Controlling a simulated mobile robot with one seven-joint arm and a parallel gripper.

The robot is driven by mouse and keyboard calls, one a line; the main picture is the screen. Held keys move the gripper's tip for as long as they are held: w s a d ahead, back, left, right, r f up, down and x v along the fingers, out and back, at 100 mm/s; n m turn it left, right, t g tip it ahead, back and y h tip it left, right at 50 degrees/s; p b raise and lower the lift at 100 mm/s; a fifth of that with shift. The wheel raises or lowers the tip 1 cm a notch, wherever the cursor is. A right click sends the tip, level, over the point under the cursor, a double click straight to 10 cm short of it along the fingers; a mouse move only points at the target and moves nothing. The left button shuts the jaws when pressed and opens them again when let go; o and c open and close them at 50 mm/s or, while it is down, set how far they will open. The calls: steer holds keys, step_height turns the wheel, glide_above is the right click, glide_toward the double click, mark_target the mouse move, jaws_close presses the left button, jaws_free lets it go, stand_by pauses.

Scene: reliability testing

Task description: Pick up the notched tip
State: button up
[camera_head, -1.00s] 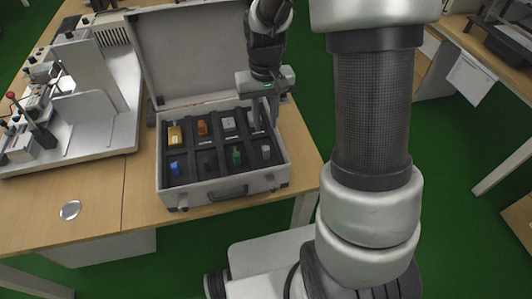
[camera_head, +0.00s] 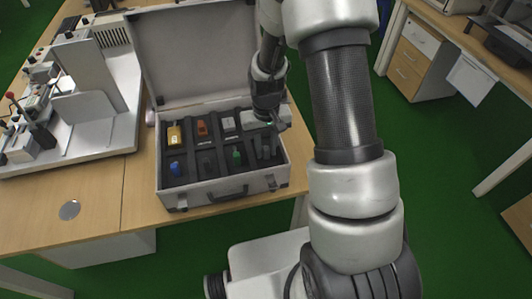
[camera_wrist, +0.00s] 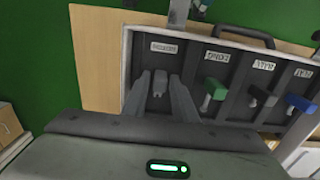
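A small grey tip (camera_wrist: 159,83) stands in the compartment at the left end of the row in the wrist view, behind a white label (camera_wrist: 165,47) too blurred to read surely. This is the front right compartment of the case in the head view. My gripper (camera_wrist: 160,92) is open, pointing down into this compartment, with one finger on each side of the tip. Gaps show between the fingers and the tip. In the head view my gripper (camera_head: 268,143) hides most of the tip. I cannot tell which piece is the notched one.
The open case (camera_head: 225,191) has its lid (camera_head: 192,60) raised behind. Other compartments hold a green piece (camera_wrist: 214,90), a blue piece (camera_wrist: 300,103), a black piece (camera_wrist: 259,95), a yellow piece (camera_head: 173,137) and an orange piece (camera_head: 202,128). Compartment walls are close to my fingers.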

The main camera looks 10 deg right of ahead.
jaws_close()
steer(key=shift+r, duration=0.15)
